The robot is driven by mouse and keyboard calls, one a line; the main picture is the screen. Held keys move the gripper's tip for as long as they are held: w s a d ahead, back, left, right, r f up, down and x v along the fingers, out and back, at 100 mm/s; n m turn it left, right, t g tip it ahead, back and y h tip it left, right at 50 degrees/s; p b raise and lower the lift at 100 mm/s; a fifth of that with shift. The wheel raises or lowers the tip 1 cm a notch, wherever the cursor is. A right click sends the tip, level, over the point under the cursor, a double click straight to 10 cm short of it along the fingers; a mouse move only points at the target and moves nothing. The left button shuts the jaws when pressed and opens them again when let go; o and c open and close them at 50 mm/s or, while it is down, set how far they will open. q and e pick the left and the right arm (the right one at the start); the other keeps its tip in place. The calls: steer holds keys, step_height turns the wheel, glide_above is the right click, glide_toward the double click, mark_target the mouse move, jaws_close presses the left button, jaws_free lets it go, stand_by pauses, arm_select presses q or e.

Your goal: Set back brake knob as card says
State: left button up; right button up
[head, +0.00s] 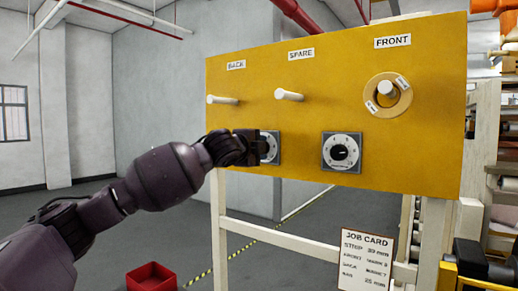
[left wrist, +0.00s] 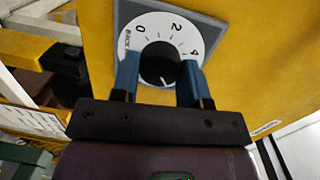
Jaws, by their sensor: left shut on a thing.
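The back brake knob (left wrist: 160,55) is a black knob on a white dial (left wrist: 150,22) that carries the word BACK and the figures 0, 2 and 4. My left gripper (left wrist: 159,66) has its two blue fingers on either side of the knob and is shut on it. A small pale mark shows low on the knob between the fingers; its exact setting is unclear. In the head view my left gripper (head: 262,147) covers most of this dial (head: 276,138). The job card (head: 367,262) hangs below the panel; its lines are small and blurred. My right gripper is out of view.
The yellow panel (head: 240,90) has white pegs under the BACK, SPARE and FRONT labels. A ring-shaped roll (head: 400,103) with white tags is around the FRONT peg. A second dial (head: 342,136) sits below and left of it. A red bin (head: 151,277) stands on the floor.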

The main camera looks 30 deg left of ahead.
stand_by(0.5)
arm_select(q)
steer(key=o, duration=0.9)
steer(key=s+b, duration=0.1)
steer(key=s, duration=0.2)
steer(key=s+b, duration=0.1)
steer(key=s, duration=0.3)
steer(key=s+b, duration=0.1)
steer(key=s, duration=0.2)
steer(key=shift+s+d+r, duration=0.25)
steer(key=shift+s+r, duration=0.1)
steer(key=shift+s, duration=0.05)
